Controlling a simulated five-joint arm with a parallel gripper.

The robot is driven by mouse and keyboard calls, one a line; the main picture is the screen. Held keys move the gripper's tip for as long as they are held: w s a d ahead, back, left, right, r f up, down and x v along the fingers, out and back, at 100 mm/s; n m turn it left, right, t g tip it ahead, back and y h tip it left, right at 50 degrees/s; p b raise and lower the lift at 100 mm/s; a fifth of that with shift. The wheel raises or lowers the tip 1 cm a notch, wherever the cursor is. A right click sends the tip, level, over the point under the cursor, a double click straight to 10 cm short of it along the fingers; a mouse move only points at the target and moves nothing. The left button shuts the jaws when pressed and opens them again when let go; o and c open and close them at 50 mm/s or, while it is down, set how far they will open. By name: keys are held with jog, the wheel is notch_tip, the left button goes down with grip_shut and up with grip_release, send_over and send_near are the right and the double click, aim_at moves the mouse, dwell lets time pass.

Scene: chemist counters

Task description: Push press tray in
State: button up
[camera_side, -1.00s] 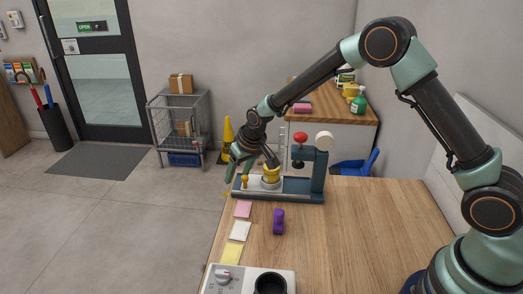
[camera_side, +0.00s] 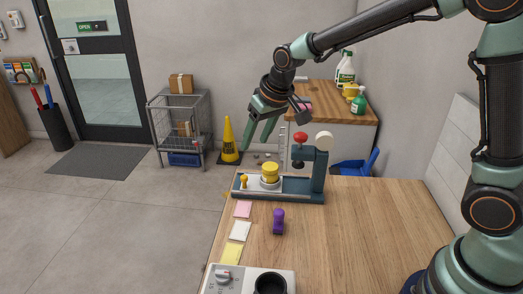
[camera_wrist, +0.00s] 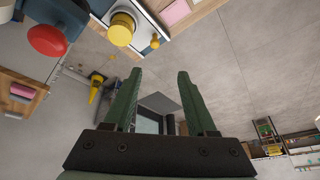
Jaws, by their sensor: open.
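The press (camera_side: 318,172) stands at the far edge of the wooden counter, with a dark base and a red knob. Its light tray (camera_side: 254,186) sits out at the left end of the base, with an orange-yellow knob (camera_side: 244,181) at its left. A yellow cylinder (camera_side: 270,173) stands upright on the tray, left of the press column. My gripper (camera_side: 259,141) is open and empty, above and slightly left of the tray, touching nothing. In the wrist view my gripper's fingers (camera_wrist: 158,95) are apart, and the yellow cylinder (camera_wrist: 122,27) and red knob (camera_wrist: 47,40) show at upper left.
A purple object (camera_side: 278,221) stands on the counter in front of the press. Pink, white and yellow pads (camera_side: 240,231) lie along the left edge. A grey device (camera_side: 228,279) is at the front. The counter's right side is clear.

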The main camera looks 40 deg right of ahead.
jog(key=s+d+r, duration=0.3)
jog(key=s, duration=0.6)
jog(key=s+d+r+t, duration=0.1)
jog(key=s+d+r, duration=0.2)
jog(key=s, duration=0.7)
jog(key=shift+s+d+h, duration=0.15)
jog(key=shift+d+h, duration=0.25)
jog(key=shift+d, duration=0.25)
jog(key=shift+r, duration=0.1)
jog(key=g, duration=0.1)
send_over(245, 177)
jog(key=s, duration=0.5)
notch_tip(245, 177, down, 9)
jog(key=shift+y, duration=0.3)
jog(key=x, duration=1.2)
jog(key=shift+s+d, duration=0.15)
jog(key=shift+d, duration=0.15)
jog(key=shift+c, duration=0.4)
